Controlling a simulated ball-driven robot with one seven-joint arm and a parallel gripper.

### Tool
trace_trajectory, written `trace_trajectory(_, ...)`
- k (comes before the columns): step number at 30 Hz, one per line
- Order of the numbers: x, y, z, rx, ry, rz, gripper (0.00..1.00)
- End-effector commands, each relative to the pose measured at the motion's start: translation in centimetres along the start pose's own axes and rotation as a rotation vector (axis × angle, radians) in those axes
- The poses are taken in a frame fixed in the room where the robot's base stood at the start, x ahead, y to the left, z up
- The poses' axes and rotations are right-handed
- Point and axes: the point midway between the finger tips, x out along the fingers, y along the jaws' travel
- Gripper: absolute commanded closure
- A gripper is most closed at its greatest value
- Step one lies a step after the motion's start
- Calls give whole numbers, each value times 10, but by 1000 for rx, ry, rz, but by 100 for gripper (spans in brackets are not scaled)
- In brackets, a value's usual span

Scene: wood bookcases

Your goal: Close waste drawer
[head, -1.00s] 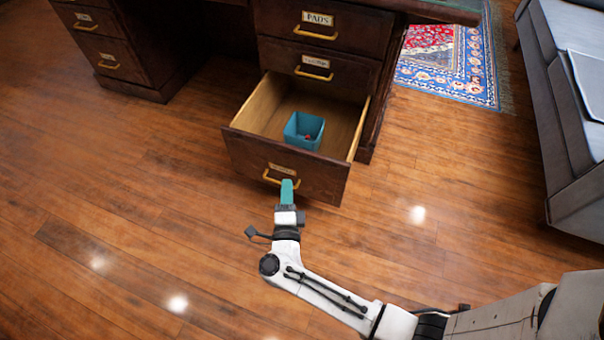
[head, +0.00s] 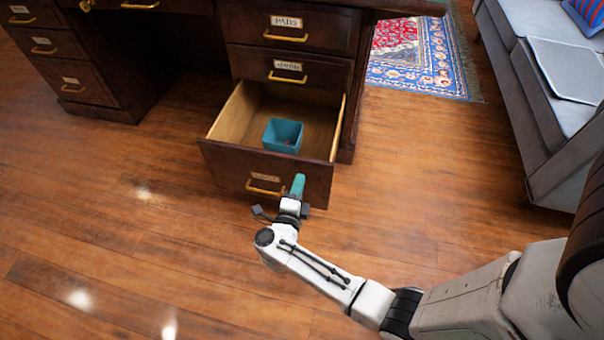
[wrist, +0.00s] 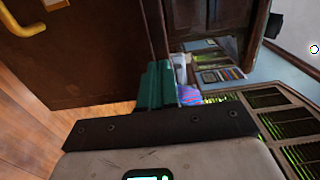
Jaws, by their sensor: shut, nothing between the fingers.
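The waste drawer (head: 228,164) is the bottom drawer of the dark wood desk and stands pulled out. A teal bin (head: 270,135) with something small and reddish in it sits inside. The drawer front has a label and a brass handle (head: 265,189). My gripper (head: 298,185) is shut and empty, with teal fingers, at the drawer front to the right of the handle. I cannot tell whether it touches the wood. In the wrist view the gripper's fingers (wrist: 158,90) are together beside the dark drawer front (wrist: 90,60), with the brass handle (wrist: 25,22) at the upper left.
Two shut drawers (head: 288,70) are above the open one. Another drawer stack (head: 75,75) stands at the left. A grey sofa (head: 530,90) is at the right, and a patterned rug (head: 425,60) lies behind. The wood floor (head: 110,230) in front is clear.

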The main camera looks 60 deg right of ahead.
Motion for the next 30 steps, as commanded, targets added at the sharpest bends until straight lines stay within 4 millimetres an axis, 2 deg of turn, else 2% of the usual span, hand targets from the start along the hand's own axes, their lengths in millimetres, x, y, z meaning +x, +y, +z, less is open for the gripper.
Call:
trace_trajectory(3,20,2,0,3,3,-1,100)
trace_trajectory(9,38,1,0,1,0,0,100)
trace_trajectory(24,43,0,0,1,0,0,100)
trace_trajectory(30,58,0,0,2,2,-1,100)
